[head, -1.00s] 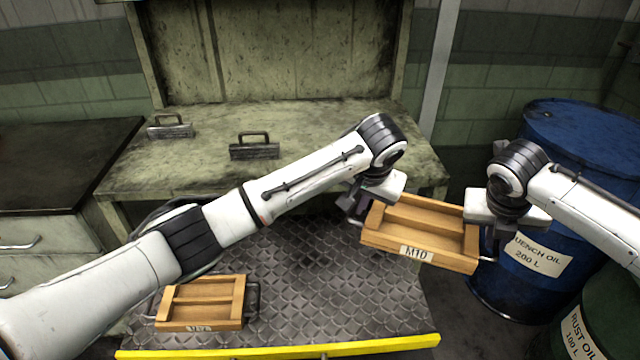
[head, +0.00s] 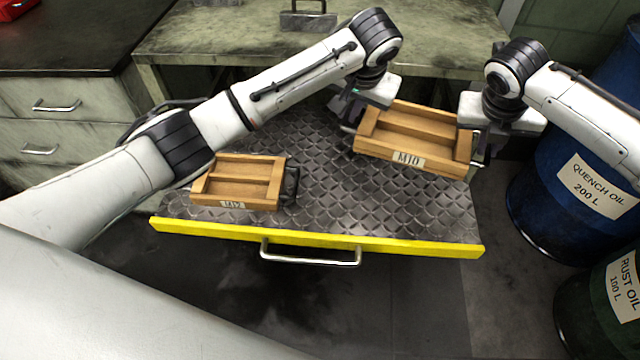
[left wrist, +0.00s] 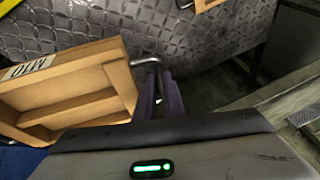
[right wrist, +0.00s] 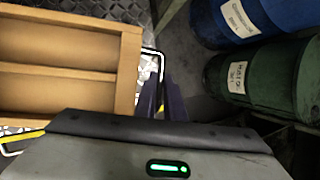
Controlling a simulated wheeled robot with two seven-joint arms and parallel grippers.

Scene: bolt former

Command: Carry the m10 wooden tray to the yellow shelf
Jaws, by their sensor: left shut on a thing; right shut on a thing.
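The M10 wooden tray (head: 418,135) is held level between my two grippers, with its label facing the front. In the head view it hangs in front of the right part of the diamond-plate surface with the yellow front edge (head: 315,239). My left gripper (head: 352,118) is shut on the wire handle at the tray's left end; the handle shows in the left wrist view (left wrist: 150,64). My right gripper (head: 482,146) is shut on the handle at the right end, also seen in the right wrist view (right wrist: 158,85). I cannot tell the tray's height above the plate.
An M12 wooden tray (head: 240,183) lies on the left of the plate. Blue (head: 575,170) and green (head: 603,305) drums stand at the right. A worn bench (head: 220,35) is behind, a drawer cabinet (head: 60,110) at the left. A handle (head: 310,253) sticks out below the yellow edge.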

